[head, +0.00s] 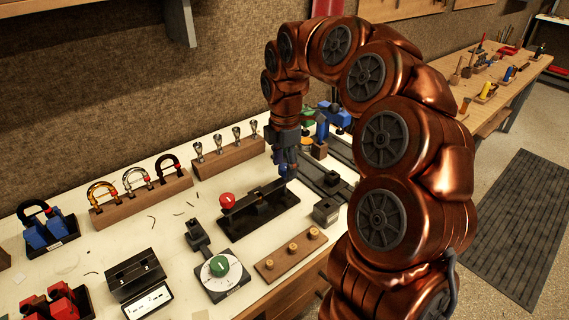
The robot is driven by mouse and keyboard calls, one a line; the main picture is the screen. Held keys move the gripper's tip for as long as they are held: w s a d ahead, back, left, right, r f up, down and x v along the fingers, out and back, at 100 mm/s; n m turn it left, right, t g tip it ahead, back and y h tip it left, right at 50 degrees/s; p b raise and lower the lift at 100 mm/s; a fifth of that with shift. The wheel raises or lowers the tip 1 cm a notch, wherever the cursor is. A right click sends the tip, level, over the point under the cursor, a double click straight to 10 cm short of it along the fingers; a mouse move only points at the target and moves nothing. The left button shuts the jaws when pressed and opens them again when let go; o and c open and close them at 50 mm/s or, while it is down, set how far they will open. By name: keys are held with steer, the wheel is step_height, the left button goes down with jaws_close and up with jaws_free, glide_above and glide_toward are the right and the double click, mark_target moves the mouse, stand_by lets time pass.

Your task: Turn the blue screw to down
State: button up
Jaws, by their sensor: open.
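A black fixture (258,217) lies on the pale bench top, with a red ball-shaped knob (227,200) at its left end. A small blue part at its right end, which looks like the blue screw (288,172), shows just below my gripper (286,163). My gripper points down over that end of the fixture, and its jaws are open. The fingers cover part of the blue screw. I cannot tell which way the screw is turned or whether the fingers touch it.
A green knob on a white dial (219,267) and a wooden strip with brass pegs (290,256) stand in front. Wooden blocks holding horseshoe-shaped pieces (135,200) and metal cones (229,155) stand behind. A blue and green device (335,113) stands close behind my gripper.

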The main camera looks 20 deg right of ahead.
mark_target(285, 167)
step_height(285, 167, up, 12)
stand_by(0.8)
stand_by(0.4)
steer(key=s+a+f+m+p, duration=0.1)
steer(key=s+a+f+m, duration=0.2)
steer(key=s, duration=0.4)
steer(key=s+a+m, duration=0.4)
steer(key=s, duration=0.4)
steer(key=s+f+m+g, duration=0.1)
steer(key=s+f+m, duration=0.4)
steer(key=s, duration=0.4)
steer(key=s+f+m, duration=0.5)
steer(key=s+m, duration=0.2)
steer(key=s, duration=0.2)
steer(key=shift+s+a+g+p, duration=0.15)
steer(key=shift+a+g+p, duration=0.2)
steer(key=shift+g+p, duration=0.1)
